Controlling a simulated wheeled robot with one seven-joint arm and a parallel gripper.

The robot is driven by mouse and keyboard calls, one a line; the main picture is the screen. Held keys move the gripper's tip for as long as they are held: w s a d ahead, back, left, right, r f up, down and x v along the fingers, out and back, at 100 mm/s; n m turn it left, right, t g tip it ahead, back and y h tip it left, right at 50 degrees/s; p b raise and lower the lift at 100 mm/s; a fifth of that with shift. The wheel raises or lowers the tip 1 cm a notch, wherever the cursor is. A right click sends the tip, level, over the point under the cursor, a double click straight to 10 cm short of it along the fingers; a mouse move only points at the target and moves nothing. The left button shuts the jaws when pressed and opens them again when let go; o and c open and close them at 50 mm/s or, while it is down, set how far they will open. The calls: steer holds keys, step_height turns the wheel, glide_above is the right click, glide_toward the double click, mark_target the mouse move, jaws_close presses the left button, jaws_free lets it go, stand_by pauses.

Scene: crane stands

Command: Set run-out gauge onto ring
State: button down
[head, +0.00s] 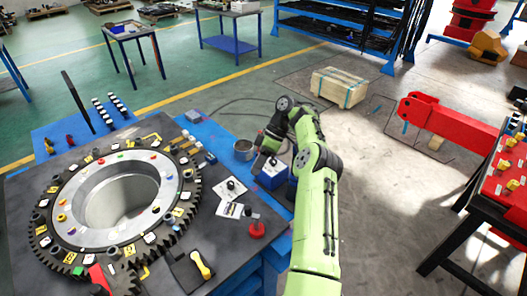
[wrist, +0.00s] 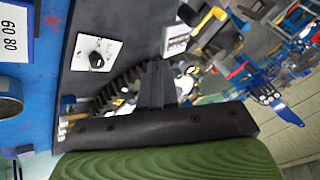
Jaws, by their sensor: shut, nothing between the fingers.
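The ring (head: 75,222) is a large toothed gear with a pale flange and a wide central hole, lying flat on the dark table at left. Its dark teeth show behind my fingers in the wrist view (wrist: 118,92). I cannot tell for sure which piece is the run-out gauge. A red base with a black top (head: 257,230) stands at the table's right edge. A white plate with a black knob (head: 231,189) lies behind it, also seen in the wrist view (wrist: 97,58). My gripper (head: 257,163) is shut and empty, above the table's right side; its fingers (wrist: 155,75) touch nothing visible.
A grey cup (head: 243,150) and a blue box (head: 272,173) stand near my gripper. A yellow-handled tool (head: 201,264) lies at the table's front. Small coloured pieces sit around the ring's flange. A wooden crate (head: 339,88) stands on the floor behind my arm.

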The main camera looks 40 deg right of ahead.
steer(key=p+v, duration=0.4)
steer(key=v, duration=0.1)
steer(key=shift+r+p, duration=0.1)
steer(key=shift+p, duration=0.25)
